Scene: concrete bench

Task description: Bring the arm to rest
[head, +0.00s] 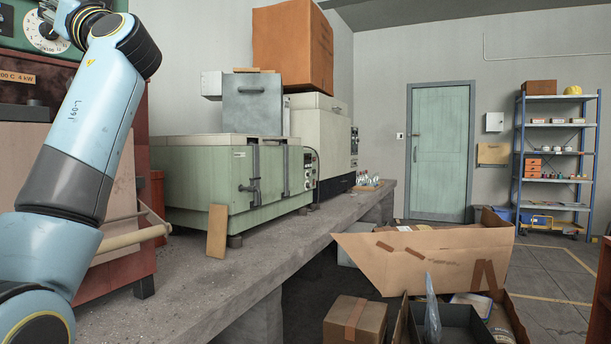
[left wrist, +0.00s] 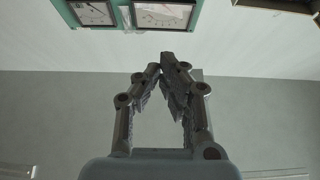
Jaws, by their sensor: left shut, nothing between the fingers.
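My left arm (head: 92,125) rises from the lower left of the head view, light blue with dark joints. Its upper end stands in front of a panel at the top left, and its gripper is outside the head view's frame. In the left wrist view my left gripper (left wrist: 164,62) is shut, its fingertips together with nothing between them. Behind it are a plain grey wall and green-framed gauges (left wrist: 162,15). My right gripper is in neither view.
A concrete bench (head: 215,290) holds a green oven (head: 205,180), a cream oven (head: 318,120) and a small wooden block (head: 217,231) near its edge. Cardboard boxes (head: 430,260) and a small carton (head: 355,320) stand on the floor at right. A shelf rack (head: 553,150) and door (head: 440,150) are far back.

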